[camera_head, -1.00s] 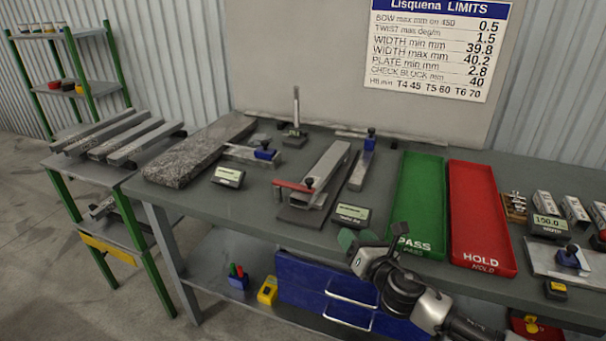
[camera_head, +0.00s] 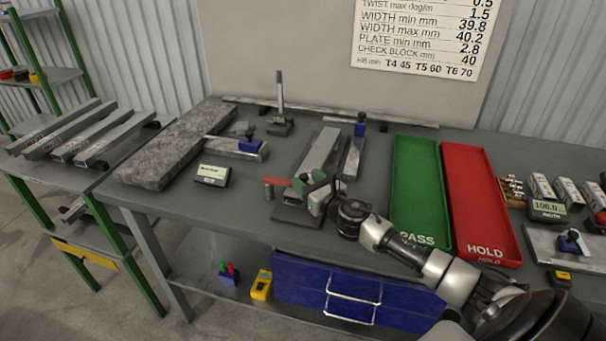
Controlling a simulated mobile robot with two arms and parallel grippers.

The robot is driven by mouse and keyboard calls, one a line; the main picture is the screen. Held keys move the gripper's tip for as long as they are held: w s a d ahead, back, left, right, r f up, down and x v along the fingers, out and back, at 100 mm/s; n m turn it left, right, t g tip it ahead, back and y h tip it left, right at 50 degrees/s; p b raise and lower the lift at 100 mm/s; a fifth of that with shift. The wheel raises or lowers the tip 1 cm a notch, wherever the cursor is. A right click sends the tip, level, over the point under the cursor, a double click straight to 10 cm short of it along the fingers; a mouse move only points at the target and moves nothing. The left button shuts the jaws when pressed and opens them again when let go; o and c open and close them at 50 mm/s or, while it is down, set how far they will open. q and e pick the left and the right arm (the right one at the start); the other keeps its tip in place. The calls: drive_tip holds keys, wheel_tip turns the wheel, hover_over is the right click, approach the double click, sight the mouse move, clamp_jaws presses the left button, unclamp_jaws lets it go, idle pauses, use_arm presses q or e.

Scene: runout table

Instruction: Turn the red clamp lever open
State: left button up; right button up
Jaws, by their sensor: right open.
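The red clamp lever (camera_head: 281,182) is at the near end of a grey metal bar fixture (camera_head: 321,150) on the bench. It points left, with a dark grey knob at its left end. My right gripper (camera_head: 306,184), with green fingertips, is at the lever's right part, above the near end of the fixture. The gripper is open and hides the lever's right end and pivot. I cannot tell whether the fingers touch the lever. My left gripper is out of view.
A granite slab (camera_head: 170,148) and a small display (camera_head: 213,175) lie to the left. A blue-ended gauge (camera_head: 356,147) stands just right of the fixture. The green PASS tray (camera_head: 416,180) and red HOLD tray (camera_head: 478,200) are further right, beside my right arm.

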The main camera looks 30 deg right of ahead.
drive_tip(key=shift+w+r, duration=0.1)
drive_tip(key=shift+w, duration=0.9)
drive_tip(key=shift+c, duration=0.9)
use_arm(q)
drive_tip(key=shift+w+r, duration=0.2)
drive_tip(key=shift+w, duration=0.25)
use_arm(e)
clamp_jaws()
